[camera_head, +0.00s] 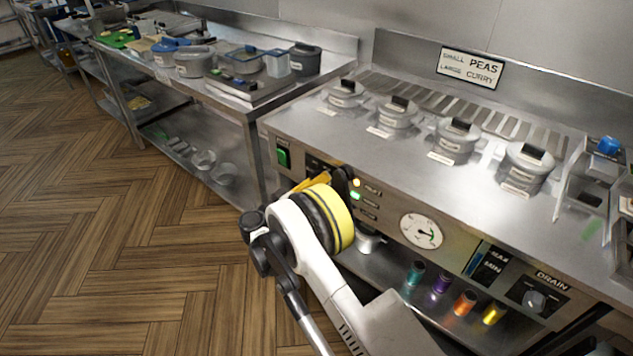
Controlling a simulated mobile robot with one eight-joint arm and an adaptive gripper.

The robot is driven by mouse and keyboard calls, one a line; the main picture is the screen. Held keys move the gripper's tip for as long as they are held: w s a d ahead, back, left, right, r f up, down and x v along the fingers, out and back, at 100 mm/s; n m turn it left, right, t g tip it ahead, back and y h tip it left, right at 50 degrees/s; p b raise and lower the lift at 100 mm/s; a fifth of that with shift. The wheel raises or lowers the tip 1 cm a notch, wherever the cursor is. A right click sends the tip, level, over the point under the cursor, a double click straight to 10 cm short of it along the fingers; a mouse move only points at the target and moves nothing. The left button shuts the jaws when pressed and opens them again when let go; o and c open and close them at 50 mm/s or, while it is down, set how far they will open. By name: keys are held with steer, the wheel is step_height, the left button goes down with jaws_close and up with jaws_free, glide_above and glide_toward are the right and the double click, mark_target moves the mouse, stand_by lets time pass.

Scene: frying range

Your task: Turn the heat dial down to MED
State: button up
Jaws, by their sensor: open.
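The front control panel (470,246) of the frying range runs along the right half of the head view. My gripper (329,181) is open at the panel's left part, just left of a column of small indicator lights (356,195). The heat dial cannot be made out; my gripper and yellow-banded wrist cover that part of the panel. I cannot tell whether the fingers touch a dial, or where it points. The upper light glows yellowish and the one below it green. The labels beside the lights are too small to read.
A green switch (283,156) sits left of my gripper. A round gauge (421,231) and a DRAIN knob (535,300) lie to the right. Several lidded pots (457,140) stand on the range top. A steel table (240,108) stands at left; the wooden floor is clear.

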steer(key=c, duration=1.2)
steer(key=shift+n, duration=0.3)
steer(key=n, duration=0.5)
steer(key=shift+n, duration=0.3)
steer(key=n, duration=0.5)
steer(key=shift+r+n, duration=0.15)
steer(key=shift+n, duration=0.15)
steer(key=o, duration=1.2)
steer(key=shift+d, duration=0.1)
